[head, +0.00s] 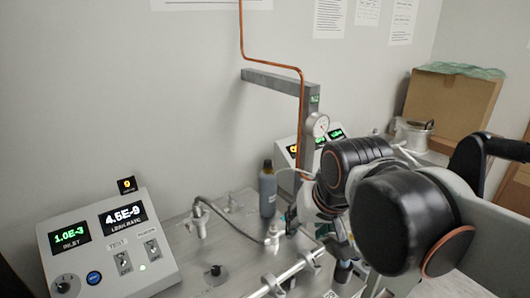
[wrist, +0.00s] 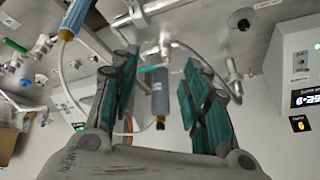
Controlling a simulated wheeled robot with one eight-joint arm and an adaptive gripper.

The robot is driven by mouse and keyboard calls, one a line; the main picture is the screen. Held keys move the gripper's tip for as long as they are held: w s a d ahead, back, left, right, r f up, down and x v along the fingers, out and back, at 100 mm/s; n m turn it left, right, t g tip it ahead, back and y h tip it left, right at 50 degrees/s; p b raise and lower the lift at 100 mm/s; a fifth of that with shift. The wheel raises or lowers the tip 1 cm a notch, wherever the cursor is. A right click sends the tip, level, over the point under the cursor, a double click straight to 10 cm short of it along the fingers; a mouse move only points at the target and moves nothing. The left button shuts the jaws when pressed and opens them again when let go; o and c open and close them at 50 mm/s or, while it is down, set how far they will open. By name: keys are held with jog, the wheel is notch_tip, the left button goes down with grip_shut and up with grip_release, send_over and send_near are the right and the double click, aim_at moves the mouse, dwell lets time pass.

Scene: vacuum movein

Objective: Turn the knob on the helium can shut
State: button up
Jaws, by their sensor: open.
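A grey can with a dark cap (head: 267,194), which I take to be the helium can, stands upright on the bench left of my arm in the head view. In the wrist view, which is upside down, the can (wrist: 160,92) shows between my fingers but beyond them, its dark top pointing down in the picture. A knob cannot be clearly made out on it. My gripper (wrist: 160,105) is open with green finger pads, and nothing is between them. In the head view the fingers are hidden behind my dark arm joints.
A control panel (head: 108,246) with lit displays stands at the left. A blue cylinder with tubing (wrist: 75,18) is near my gripper. A cardboard box (head: 450,103) is at the back right.

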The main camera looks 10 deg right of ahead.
jog(key=w+r+m+g+p, duration=0.2)
jog(key=w+r+m+p, duration=0.4)
jog(key=w+r, duration=0.7)
jog(key=m+g+p, duration=0.4)
jog(key=m+p, duration=0.2)
jog(key=m, duration=0.1)
send_over(268, 161)
notch_tip(268, 161, down, 14)
jog(key=b, duration=0.3)
jog(key=shift+w, duration=0.1)
grip_shut()
